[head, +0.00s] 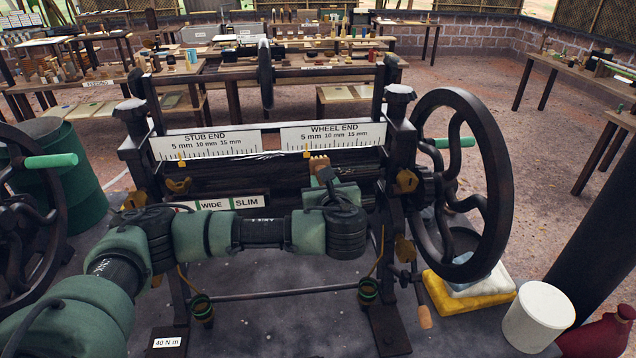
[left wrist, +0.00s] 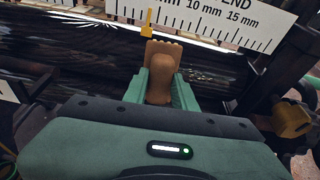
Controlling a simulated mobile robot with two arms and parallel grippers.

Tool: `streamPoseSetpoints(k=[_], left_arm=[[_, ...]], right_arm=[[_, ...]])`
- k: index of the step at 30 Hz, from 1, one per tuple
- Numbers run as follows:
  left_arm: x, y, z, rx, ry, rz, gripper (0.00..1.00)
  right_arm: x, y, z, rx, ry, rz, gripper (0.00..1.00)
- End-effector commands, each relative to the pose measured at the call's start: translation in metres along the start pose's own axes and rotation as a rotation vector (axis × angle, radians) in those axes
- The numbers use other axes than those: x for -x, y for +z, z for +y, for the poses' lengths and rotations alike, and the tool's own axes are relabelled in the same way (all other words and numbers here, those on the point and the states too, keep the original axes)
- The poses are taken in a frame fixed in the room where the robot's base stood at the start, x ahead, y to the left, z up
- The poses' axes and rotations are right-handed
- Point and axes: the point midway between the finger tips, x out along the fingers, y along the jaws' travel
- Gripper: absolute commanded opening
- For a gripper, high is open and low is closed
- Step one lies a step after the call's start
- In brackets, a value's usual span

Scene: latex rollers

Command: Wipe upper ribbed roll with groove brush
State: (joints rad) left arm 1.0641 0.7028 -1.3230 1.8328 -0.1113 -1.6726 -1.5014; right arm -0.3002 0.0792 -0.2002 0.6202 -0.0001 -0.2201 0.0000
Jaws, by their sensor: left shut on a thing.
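The groove brush (head: 319,164) is a small brown wooden piece with a notched end. It also shows in the left wrist view (left wrist: 162,70), upright between the green fingers. My left gripper (head: 328,181) is shut on it, just in front of the rolls, below the wheel end scale. The upper ribbed roll (head: 245,172) is a dark horizontal cylinder under the scale plates. It shows as a dark band with bright glints in the left wrist view (left wrist: 75,55). The brush's notched end is at the roll; I cannot tell whether it touches. My right gripper is not in view.
The wheel end scale plate (head: 334,135) and stub end plate (head: 207,144) stand above the rolls. A large black handwheel (head: 497,180) is on the right. A yellow folded cloth (head: 470,300) and a white pot (head: 540,316) lie right of the frame. WIDE and SLIM labels (head: 228,204) sit below.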

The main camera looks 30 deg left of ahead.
Motion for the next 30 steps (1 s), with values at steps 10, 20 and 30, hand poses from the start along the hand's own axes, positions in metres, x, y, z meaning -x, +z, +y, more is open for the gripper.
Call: streamPoseSetpoints(k=[10, 20, 30], left_arm=[[0.000, -0.001, -0.027, 0.001, -0.001, -0.001, 0.00], [-0.001, -0.002, -0.046, 0.001, -0.001, -0.001, 0.00], [-0.002, -0.002, -0.062, 0.001, 0.000, -0.002, 0.00]], right_arm=[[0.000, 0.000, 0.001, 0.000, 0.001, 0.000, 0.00], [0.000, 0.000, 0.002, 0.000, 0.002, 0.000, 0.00], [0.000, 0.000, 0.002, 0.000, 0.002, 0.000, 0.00]])
